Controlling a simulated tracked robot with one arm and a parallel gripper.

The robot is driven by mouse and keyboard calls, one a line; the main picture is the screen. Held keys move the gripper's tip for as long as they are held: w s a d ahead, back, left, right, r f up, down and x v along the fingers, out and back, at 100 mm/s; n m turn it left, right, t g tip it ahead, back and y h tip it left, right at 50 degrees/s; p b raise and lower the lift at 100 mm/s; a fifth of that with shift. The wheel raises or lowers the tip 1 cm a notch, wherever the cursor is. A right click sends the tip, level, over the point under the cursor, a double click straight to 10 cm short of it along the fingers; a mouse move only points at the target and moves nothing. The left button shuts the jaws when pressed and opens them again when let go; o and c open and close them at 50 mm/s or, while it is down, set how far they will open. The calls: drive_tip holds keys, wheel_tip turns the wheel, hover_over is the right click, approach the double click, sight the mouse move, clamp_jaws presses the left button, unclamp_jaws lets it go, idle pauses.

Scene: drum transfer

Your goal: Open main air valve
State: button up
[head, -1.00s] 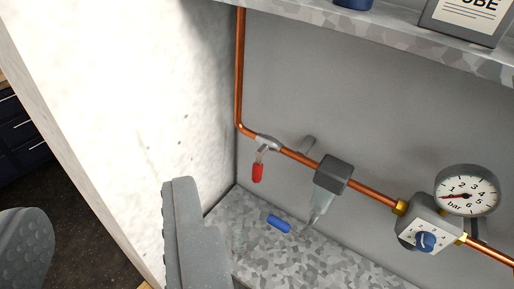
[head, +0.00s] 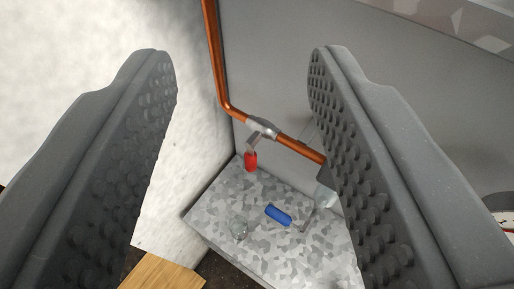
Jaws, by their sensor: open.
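The main air valve (head: 263,127) is a silver fitting on the copper pipe (head: 295,147) along the grey back wall. Its lever ends in a red handle (head: 251,161), which hangs down from the valve, crosswise to the pipe. My gripper (head: 240,65) is open and empty. Its two grey studded fingers stand wide apart in the near foreground, with the valve and red handle showing in the gap between them. I see no contact with the handle.
A pale wall (head: 190,130) stands close on the left. The gauge (head: 502,203) is mostly hidden at the right edge.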

drive_tip(key=shift+o, duration=0.2)
drive_tip(key=w+a+f+y+b, duration=0.1)
drive_tip(key=w+a+f, duration=0.3)
drive_tip(key=f, duration=0.3)
drive_tip(key=w+a+f+y+b, duration=0.1)
drive_tip(key=w+a+f, duration=0.4)
drive_tip(key=w+f, duration=0.1)
drive_tip(key=shift+w+a+f, duration=0.3)
drive_tip(key=shift+w+f, duration=0.1)
drive_tip(key=shift+w, duration=0.1)
drive_tip(key=m+t+h+b, duration=0.1)
drive_tip(key=m+h+b, duration=0.4)
drive_tip(key=h, duration=0.5)
approach(250, 157)
wheel_tip(250, 157, down, 3)
drive_tip(key=x, duration=1.3)
drive_tip(key=shift+a+b, duration=0.2)
drive_tip(key=shift+b, duration=0.25)
